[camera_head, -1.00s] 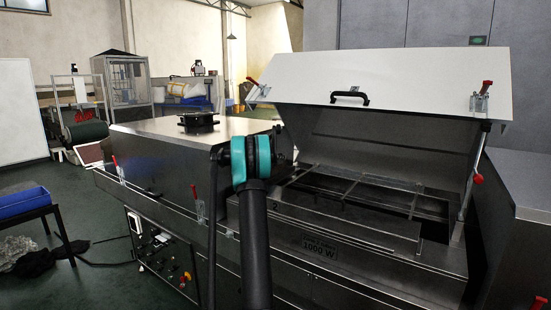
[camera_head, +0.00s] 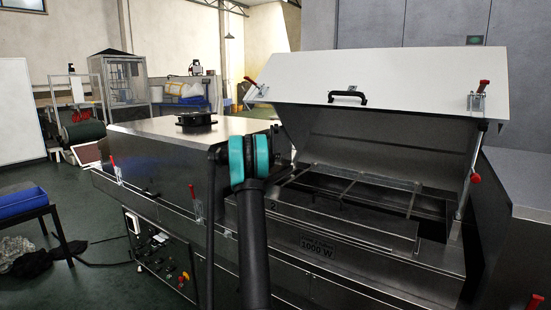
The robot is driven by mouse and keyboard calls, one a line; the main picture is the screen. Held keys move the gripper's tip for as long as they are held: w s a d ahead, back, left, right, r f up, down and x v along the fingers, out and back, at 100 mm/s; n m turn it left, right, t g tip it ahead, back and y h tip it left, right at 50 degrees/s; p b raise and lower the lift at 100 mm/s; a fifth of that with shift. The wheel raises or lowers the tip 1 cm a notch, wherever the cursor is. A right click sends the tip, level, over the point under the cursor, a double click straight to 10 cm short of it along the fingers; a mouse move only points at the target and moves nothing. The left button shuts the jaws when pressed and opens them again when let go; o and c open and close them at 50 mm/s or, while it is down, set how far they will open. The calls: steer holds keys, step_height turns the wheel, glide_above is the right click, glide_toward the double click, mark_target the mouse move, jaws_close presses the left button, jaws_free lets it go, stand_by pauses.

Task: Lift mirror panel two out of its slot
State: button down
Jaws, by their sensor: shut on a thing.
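The dryer stands with its lid raised over an open bay (camera_head: 345,190) with a metal frame inside. A long, thin plate (camera_head: 345,225) lies along the front of the bay, above a label reading 1000 W. It may be mirror panel two, but I cannot make out its slot or be sure of its number. My arm, black with a teal joint, rises in front of the bay's left end. My gripper's fingers do not show; the arm hides that area, and I cannot see what they hold.
The raised white lid (camera_head: 385,80) with a black handle (camera_head: 347,97) overhangs the bay. A prop with a red knob (camera_head: 475,178) stands at its right. A closed metal housing (camera_head: 165,145) is at left.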

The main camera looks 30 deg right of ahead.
steer(key=shift+r, duration=0.75)
stand_by(0.9)
steer(key=shift+r, duration=1.2)
